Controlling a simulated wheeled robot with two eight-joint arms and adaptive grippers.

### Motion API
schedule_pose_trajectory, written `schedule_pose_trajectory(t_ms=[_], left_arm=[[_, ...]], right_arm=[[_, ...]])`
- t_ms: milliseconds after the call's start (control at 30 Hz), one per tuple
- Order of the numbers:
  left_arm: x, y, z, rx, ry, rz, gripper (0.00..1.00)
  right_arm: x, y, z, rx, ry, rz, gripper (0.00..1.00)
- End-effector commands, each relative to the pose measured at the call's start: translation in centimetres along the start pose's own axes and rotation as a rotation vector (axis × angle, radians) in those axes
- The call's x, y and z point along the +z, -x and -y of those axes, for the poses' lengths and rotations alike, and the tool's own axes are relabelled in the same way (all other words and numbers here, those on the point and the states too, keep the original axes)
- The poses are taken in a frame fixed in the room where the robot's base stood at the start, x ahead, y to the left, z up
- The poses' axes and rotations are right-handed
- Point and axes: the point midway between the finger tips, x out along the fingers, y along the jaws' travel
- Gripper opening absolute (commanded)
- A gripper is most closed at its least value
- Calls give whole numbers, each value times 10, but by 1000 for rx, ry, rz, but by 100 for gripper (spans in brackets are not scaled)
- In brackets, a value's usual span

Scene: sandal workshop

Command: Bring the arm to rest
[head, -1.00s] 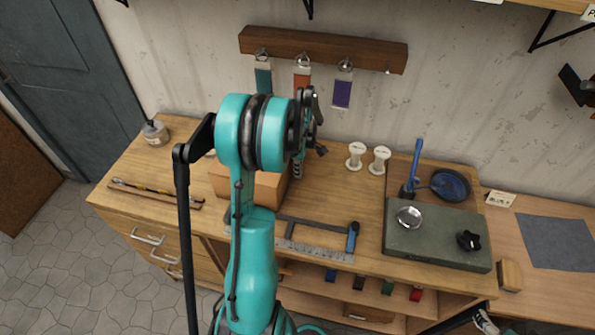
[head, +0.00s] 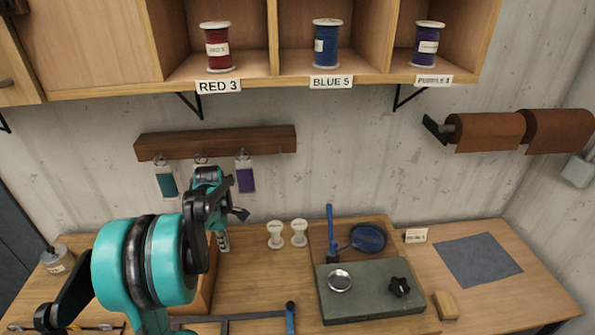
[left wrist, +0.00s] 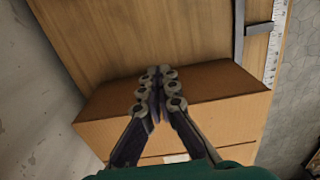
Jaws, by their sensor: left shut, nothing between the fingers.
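My left arm, teal and black, rises at the left of the head view. Its gripper (head: 238,213) is in front of the wall, below the dark wooden hook rail. In the left wrist view the left gripper (left wrist: 152,72) is shut and empty, its fingertips together above a brown cardboard box (left wrist: 200,90). The box also shows in the head view (head: 204,293), mostly hidden behind my arm. My right gripper is not in view.
A wooden rail (head: 215,142) holds hanging coloured tags. Two white spools (head: 287,235) and a green-grey block (head: 372,292) stand on the workbench. A shelf (head: 300,82) with red, blue and purple spools hangs above. A dark mat (head: 478,260) lies at right.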

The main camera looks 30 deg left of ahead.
Motion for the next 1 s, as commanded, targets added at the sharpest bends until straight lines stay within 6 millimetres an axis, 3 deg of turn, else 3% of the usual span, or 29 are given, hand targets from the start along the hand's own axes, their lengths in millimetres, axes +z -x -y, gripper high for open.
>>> schedule_pose_trajectory(t_ms=[167, 267, 367, 500, 700, 1000], left_arm=[[4, 1, 2, 6, -20, 0, 0], [20, 7, 10, 33, -116, -4, 0], [50, 16, 28, 89, -306, -13, 0], [98, 28, 65, 195, -662, -44, 0], [152, 28, 128, 352, -1170, -120, 0], [199, 0, 212, 572, -1814, -293, 0]], right_arm=[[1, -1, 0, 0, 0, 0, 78], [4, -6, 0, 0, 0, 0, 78], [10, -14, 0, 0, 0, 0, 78], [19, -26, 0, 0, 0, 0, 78], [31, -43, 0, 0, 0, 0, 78], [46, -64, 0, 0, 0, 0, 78]])
